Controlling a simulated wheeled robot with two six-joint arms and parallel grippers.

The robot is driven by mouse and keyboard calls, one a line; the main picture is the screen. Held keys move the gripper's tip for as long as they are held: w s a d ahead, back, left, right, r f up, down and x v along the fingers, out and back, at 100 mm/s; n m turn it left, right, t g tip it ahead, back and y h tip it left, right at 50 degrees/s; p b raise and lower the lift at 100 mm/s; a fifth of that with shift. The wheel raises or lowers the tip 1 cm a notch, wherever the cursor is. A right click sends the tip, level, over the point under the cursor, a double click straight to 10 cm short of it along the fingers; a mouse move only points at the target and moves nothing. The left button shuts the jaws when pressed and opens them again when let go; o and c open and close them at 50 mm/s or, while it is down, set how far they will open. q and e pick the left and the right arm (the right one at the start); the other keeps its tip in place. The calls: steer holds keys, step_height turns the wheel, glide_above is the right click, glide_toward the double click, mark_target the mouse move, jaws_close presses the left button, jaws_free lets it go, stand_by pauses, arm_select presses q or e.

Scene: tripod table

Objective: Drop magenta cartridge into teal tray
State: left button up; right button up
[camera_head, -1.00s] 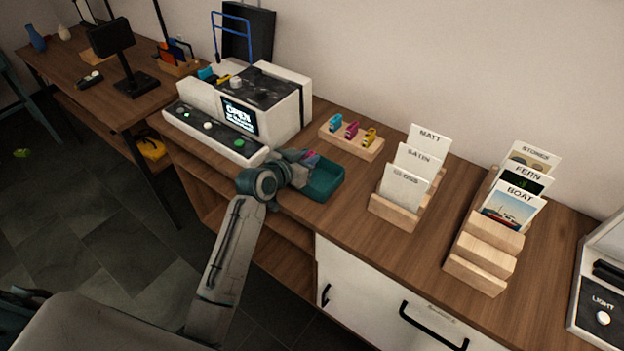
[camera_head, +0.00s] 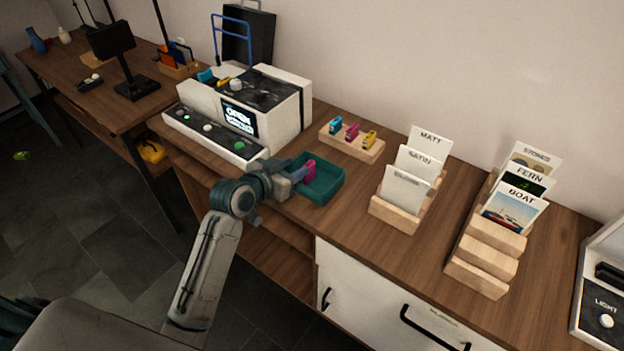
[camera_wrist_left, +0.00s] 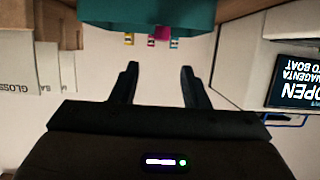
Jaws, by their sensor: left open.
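The magenta cartridge (camera_head: 310,171) shows at the left side of the teal tray (camera_head: 331,189), apparently inside it, standing up above the rim. My left gripper (camera_head: 298,175) is just left of the cartridge at the tray's near-left edge. In the left wrist view the picture is upside down; the left gripper's fingers (camera_wrist_left: 159,75) are apart with nothing between them. The teal tray (camera_wrist_left: 150,14) fills the top there, with a magenta shape (camera_wrist_left: 159,33) at its edge. The cartridge's lower part is hidden. My right gripper is not in view.
A wooden holder (camera_head: 363,149) with cyan, magenta and yellow clips stands behind the tray. A white machine (camera_head: 284,112) with a lit screen is at left. Card racks (camera_head: 400,212) stand to the right. Bare counter lies between the tray and these racks.

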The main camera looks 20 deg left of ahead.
arm_select(q)
steer(key=v, duration=0.4)
steer(key=shift+s, duration=0.1)
